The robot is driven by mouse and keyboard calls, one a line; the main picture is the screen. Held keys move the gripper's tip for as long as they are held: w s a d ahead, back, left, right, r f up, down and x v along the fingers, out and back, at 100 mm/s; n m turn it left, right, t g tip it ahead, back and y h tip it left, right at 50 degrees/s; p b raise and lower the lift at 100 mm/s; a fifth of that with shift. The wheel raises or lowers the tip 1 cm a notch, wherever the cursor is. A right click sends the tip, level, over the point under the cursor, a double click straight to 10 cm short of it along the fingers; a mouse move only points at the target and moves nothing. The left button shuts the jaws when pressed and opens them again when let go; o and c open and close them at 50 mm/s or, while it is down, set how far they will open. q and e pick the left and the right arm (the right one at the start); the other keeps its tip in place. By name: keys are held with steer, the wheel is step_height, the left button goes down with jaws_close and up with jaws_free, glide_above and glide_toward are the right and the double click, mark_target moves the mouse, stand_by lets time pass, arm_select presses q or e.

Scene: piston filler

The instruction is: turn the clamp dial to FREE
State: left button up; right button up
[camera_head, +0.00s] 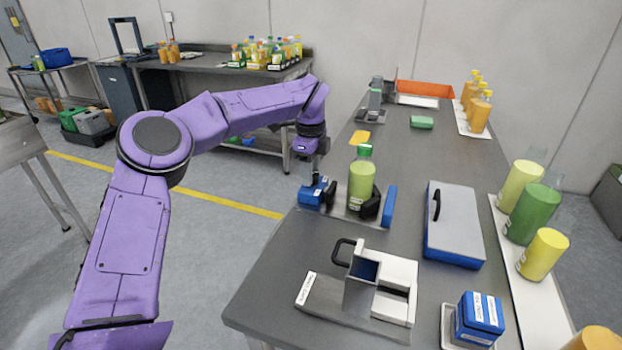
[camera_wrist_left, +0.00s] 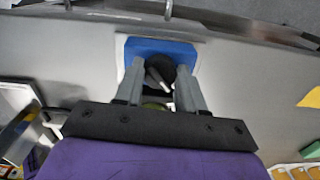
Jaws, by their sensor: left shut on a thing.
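The clamp (camera_head: 316,193) has a blue block on the near-left part of the table, and its label is too small to read. My left gripper (camera_head: 318,178) reaches down onto it from above. In the left wrist view, the two grey fingers (camera_wrist_left: 160,85) are shut on the black clamp dial (camera_wrist_left: 160,68), on the blue block (camera_wrist_left: 158,46). A pale bar shows across the dial; its setting cannot be read. A green-capped bottle of light green liquid (camera_head: 361,186) stands upright beside the block, with a black jaw (camera_head: 370,205) against its right side. My right gripper is not in view.
A blue plate (camera_head: 389,207) stands right of the bottle. A grey-lidded case (camera_head: 454,222), a white-and-grey fixture (camera_head: 385,290) and a blue box (camera_head: 478,318) occupy the near table. Filled containers (camera_head: 533,212) line the right edge. A yellow piece (camera_head: 360,137) lies behind the bottle.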

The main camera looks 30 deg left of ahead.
arm_select(q)
steer(key=shift+a+f+n+b, duration=0.1)
steer(key=shift+n+b, duration=0.2)
steer(key=shift+n, duration=0.1)
steer(key=o, duration=1)
steer(key=shift+o, duration=0.2)
step_height(320, 180, up, 10)
steer(key=p, duration=0.1)
steer(key=shift+r, duration=0.25)
